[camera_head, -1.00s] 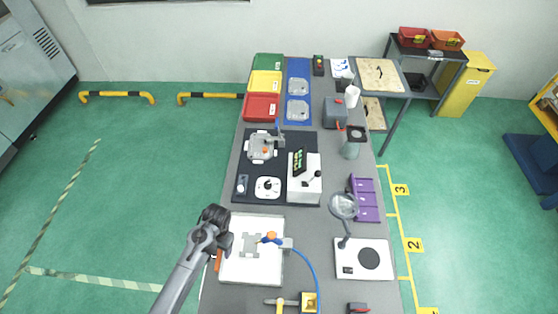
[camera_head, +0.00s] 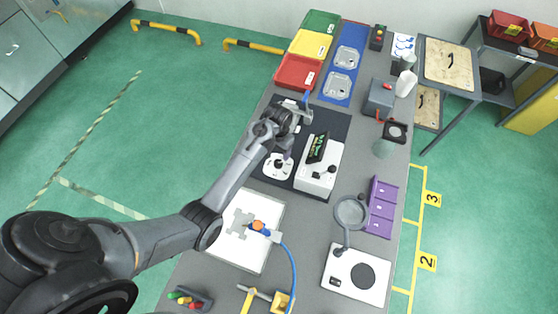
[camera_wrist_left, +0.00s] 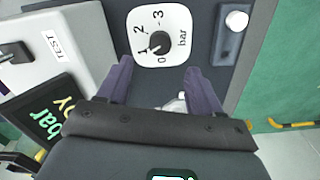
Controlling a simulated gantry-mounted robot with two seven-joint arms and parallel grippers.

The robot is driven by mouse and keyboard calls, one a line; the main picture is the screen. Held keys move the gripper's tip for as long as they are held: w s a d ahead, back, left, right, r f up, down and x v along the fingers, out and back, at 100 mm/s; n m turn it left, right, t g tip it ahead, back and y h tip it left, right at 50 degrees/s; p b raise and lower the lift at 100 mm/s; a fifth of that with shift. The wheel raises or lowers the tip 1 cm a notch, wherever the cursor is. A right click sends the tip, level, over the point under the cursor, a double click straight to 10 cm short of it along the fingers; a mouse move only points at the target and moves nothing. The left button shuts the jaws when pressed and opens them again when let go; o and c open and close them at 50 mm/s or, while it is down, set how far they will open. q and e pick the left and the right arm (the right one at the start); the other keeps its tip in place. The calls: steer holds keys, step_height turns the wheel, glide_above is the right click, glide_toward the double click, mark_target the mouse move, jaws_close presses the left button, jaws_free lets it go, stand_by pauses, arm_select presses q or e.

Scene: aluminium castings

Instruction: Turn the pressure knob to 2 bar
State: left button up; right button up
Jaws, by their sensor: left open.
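The pressure knob (camera_wrist_left: 158,43) is a dark round knob on a white dial plate (camera_wrist_left: 176,22) marked 0 to 3 bar. In the left wrist view its pointer appears to lie near the 1. The dial plate also shows in the head view (camera_head: 270,172), partly behind my arm. My left gripper (camera_wrist_left: 158,78) is open, with its two purple fingers apart and empty. The knob is beyond the fingertips, roughly between them in the picture; I see no contact. In the head view my left gripper (camera_head: 289,150) is over the dark panel by the dial. My right gripper is not in view.
A white test unit (camera_head: 320,178) with a tilted green-text display (camera_head: 317,148) stands right beside the dial. A white board (camera_head: 222,246) with a casting lies nearer, and a magnifier (camera_head: 350,212) stands at right.

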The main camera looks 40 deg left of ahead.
mark_target(278, 162)
arm_select(q)
step_height(278, 162, down, 9)
steer(key=shift+r+b, duration=0.2)
steer(key=shift+b, duration=0.1)
steer(key=shift+c, duration=0.3)
steer(key=c, duration=1)
